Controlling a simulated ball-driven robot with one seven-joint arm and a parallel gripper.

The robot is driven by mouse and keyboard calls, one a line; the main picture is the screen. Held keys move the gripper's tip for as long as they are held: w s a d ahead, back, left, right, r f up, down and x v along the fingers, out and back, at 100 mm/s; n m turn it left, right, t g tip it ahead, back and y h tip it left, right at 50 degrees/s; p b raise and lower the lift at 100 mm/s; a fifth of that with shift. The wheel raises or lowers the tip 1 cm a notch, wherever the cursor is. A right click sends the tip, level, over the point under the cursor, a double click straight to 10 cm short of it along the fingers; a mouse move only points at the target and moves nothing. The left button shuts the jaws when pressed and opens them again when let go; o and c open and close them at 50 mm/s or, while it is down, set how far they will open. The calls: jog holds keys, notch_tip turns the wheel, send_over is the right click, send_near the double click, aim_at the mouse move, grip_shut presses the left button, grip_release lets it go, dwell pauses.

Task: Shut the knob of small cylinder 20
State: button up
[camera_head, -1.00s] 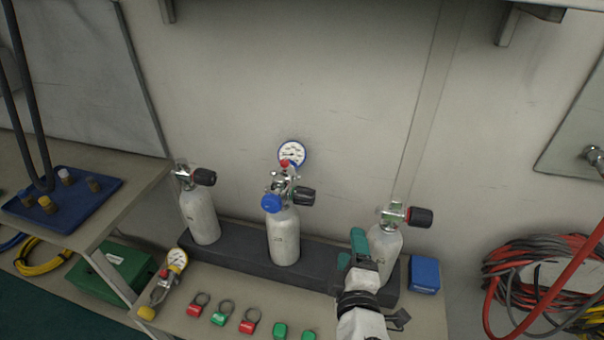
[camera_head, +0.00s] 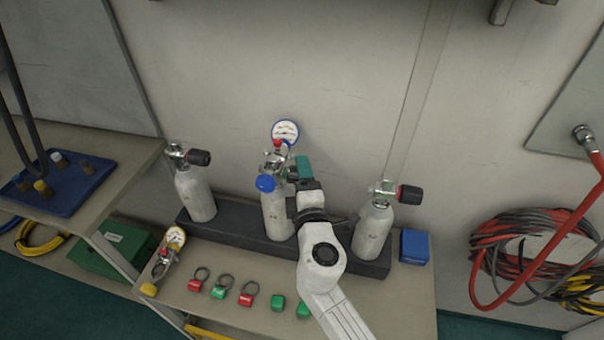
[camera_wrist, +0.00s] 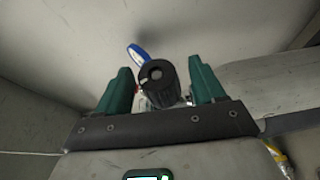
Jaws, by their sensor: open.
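Three small grey cylinders stand in a dark rack (camera_head: 232,232); I cannot read their numbers. The middle cylinder (camera_head: 276,218) carries a regulator with a blue cap (camera_head: 265,183) and a white gauge (camera_head: 285,132). In the wrist view its black valve knob (camera_wrist: 157,83) sits between the green fingers of my gripper (camera_wrist: 158,88), which are open with a gap on each side. In the head view my gripper (camera_head: 301,170) hides most of that knob. The left cylinder (camera_head: 196,196) and right cylinder (camera_head: 372,232) have black knobs (camera_head: 199,157) (camera_head: 410,194) pointing right.
A blue box (camera_head: 415,246) stands right of the rack. Red and green tags (camera_head: 222,286) and a loose gauge regulator (camera_head: 168,252) lie on the shelf in front. A red and black hose coil (camera_head: 515,250) hangs at right. The wall is close behind the cylinders.

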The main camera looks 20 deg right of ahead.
jog(key=shift+w+d, duration=0.1)
jog(key=shift+w, duration=0.15)
jog(key=shift+c, duration=0.4)
jog(key=c, duration=0.9)
